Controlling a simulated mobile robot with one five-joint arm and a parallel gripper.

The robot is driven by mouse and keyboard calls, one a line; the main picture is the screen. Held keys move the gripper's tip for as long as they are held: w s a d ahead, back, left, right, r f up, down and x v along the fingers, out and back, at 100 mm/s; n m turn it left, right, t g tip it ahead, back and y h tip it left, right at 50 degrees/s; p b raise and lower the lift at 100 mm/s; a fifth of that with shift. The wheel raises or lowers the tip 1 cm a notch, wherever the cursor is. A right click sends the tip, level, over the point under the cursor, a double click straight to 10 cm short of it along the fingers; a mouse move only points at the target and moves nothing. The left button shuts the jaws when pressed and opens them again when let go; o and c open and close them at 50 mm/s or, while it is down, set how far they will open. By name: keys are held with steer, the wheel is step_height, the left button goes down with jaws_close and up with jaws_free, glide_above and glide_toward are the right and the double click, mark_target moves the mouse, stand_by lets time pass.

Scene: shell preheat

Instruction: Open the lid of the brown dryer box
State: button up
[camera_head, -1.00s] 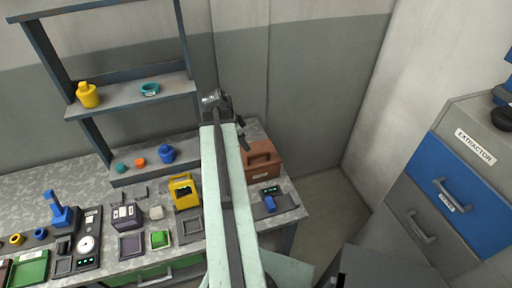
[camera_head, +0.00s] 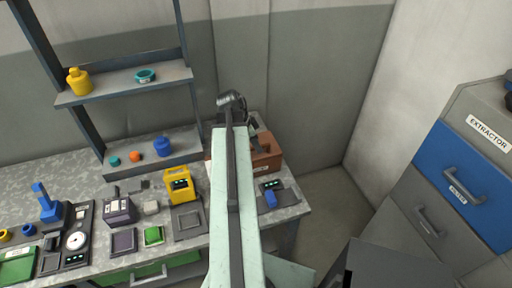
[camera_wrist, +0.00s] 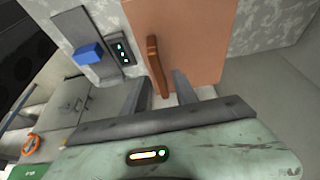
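The brown dryer box (camera_head: 268,162) stands at the right end of the bench, partly hidden behind my arm in the head view. Its lid looks closed. In the wrist view the flat brown lid (camera_wrist: 205,35) fills the upper middle, with a darker brown bar handle (camera_wrist: 153,58) along its left side. My gripper (camera_wrist: 160,76) is open, its two grey fingers spread either side of the handle's near end. I cannot tell whether the fingers touch the handle or lid. In the head view my gripper's fingers are hard to make out.
A small panel with a blue switch (camera_head: 270,199) lies in front of the box; its blue lever also shows in the wrist view (camera_wrist: 88,53). A yellow device (camera_head: 179,187) stands to the left. A shelf (camera_head: 130,85) rises behind. Grey walls close off the back right.

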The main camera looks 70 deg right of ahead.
jaws_close()
steer(key=shift+w, duration=0.1)
stand_by(1.2)
